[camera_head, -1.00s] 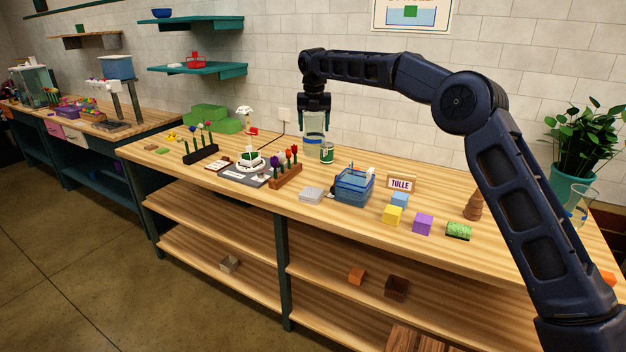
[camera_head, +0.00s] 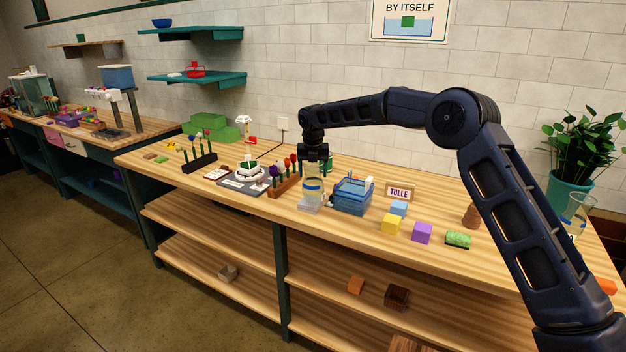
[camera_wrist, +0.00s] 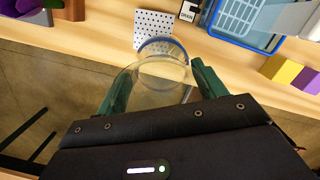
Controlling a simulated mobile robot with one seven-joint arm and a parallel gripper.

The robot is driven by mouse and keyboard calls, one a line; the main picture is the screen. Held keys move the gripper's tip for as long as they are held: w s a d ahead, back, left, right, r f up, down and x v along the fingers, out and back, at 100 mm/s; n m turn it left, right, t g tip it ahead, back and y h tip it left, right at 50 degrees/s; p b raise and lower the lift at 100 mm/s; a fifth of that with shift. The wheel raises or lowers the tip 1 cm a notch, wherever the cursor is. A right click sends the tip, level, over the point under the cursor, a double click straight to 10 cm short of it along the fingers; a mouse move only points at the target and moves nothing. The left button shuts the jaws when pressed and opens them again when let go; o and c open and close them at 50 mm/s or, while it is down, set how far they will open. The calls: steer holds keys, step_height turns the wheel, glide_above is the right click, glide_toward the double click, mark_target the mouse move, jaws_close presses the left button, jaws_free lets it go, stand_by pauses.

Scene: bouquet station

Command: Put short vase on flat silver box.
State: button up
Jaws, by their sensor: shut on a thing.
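The short vase (camera_head: 313,187) is clear glass with a blue band, and it is upright. My gripper (camera_head: 314,163) is shut on its upper part from above. In the wrist view the vase (camera_wrist: 162,76) sits between the green fingers of the gripper (camera_wrist: 157,72). The flat silver box (camera_head: 308,207) lies on the workbench, directly under the vase in the head view. In the wrist view the pale dotted top of the box (camera_wrist: 153,24) shows beyond the vase's base, which overlaps its near edge. I cannot tell whether the base touches the box.
A blue basket (camera_head: 353,198) stands close on the right of the box, and a wooden flower rack (camera_head: 284,187) close on the left. A green can (camera_head: 327,165) is behind. Coloured cubes (camera_head: 391,224) lie farther right. The bench's front edge (camera_head: 300,223) is near.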

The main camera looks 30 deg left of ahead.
mark_target(313, 178)
steer(key=shift+f, duration=1.65)
steer(key=o, duration=1.9)
step_height(313, 178, up, 12)
steer(key=s, duration=0.1)
steer(key=shift+d, duration=0.4)
steer(key=shift+s, duration=0.1)
